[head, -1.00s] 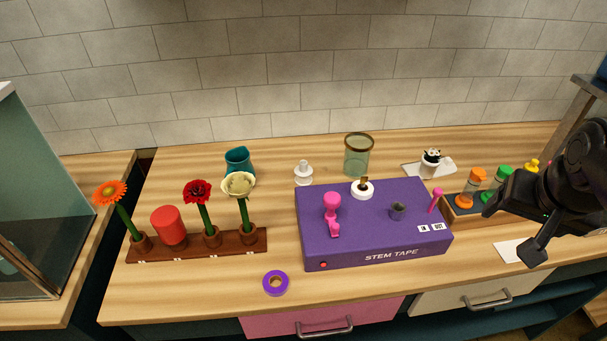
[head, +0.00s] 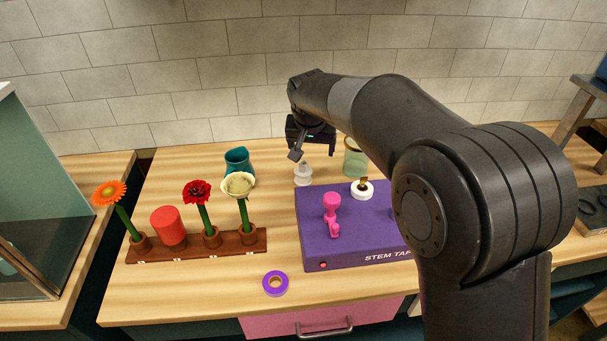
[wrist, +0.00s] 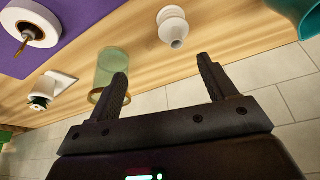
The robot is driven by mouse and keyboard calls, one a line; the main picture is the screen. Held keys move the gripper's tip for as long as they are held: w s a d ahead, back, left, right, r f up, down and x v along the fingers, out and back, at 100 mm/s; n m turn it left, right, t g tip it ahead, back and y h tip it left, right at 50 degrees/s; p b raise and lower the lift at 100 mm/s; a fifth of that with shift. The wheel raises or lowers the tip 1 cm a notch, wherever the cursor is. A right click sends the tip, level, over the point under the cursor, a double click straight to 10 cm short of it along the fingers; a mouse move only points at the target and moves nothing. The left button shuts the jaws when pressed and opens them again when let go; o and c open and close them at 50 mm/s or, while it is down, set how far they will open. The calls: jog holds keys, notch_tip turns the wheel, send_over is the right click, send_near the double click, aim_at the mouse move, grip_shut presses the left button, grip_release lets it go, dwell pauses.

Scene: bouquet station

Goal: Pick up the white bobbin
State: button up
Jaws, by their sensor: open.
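The white bobbin (head: 303,175) stands upright on the wooden counter, just left of the purple stem tape box's back corner. It also shows in the wrist view (wrist: 173,24), near the top middle, past the fingertips. My gripper (head: 313,154) is open and empty, above and slightly behind the bobbin in the head view. In the wrist view the two fingers (wrist: 163,69) are spread wide, and the bobbin lies beyond the gap between them, apart from both.
The purple box (head: 345,250) carries a pink tool (head: 332,212) and a white roll (head: 362,191). A green glass jar (wrist: 112,68) stands right of the bobbin in the head view, a teal vase (head: 238,160) left. A flower rack (head: 190,249) and purple tape roll (head: 275,284) are nearer.

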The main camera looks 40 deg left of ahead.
aim_at(303, 165)
jog(key=x, duration=0.4)
jog(key=s+a+x, duration=0.1)
jog(key=x, duration=0.3)
jog(key=a+x, duration=0.1)
jog(key=x, duration=0.3)
jog(key=shift+s+a+f, duration=0.15)
jog(key=shift+s+f, duration=0.05)
jog(key=shift+s, duration=0.1)
jog(key=shift+c, duration=0.6)
jog(key=c, duration=0.9)
